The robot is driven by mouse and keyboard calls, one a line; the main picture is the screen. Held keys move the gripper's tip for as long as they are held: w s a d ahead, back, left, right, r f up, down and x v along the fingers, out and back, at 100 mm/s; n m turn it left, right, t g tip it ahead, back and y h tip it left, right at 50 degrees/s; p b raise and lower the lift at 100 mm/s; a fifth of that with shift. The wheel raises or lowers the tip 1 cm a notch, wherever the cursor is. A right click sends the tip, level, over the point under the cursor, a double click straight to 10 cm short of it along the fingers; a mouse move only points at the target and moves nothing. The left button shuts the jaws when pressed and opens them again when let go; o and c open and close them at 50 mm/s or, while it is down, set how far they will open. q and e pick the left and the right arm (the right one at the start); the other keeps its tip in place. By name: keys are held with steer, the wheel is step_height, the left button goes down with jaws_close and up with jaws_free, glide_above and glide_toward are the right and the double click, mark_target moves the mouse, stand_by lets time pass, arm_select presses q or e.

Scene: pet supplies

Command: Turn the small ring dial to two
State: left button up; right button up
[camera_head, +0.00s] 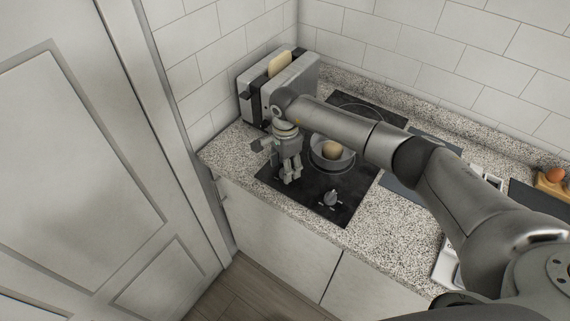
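A black cooktop (312,203) is set in the speckled counter. A grey dial (332,198) stands near its front right corner, uncovered. My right gripper (291,180) points down over the front left part of the cooktop, left of that dial and apart from it. Its fingers are close together and small in view, so I cannot tell whether they are around a second dial there. The dial markings are too small to read. My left gripper is not in view.
A pan (317,160) with a round brown item (331,149) sits on the cooktop, right of my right gripper. A toaster (302,74) with a bread slice (279,64) stands behind. Eggs in a wooden holder (546,187) are far right. A white door (85,150) fills the left.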

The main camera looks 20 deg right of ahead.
steer(key=shift+s+f, duration=0.1)
steer(key=shift+f, duration=0.5)
steer(key=shift+c, duration=1)
steer(key=c, duration=0.8)
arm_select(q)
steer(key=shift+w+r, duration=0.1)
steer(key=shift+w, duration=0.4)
arm_select(e)
steer(key=shift+c, duration=0.2)
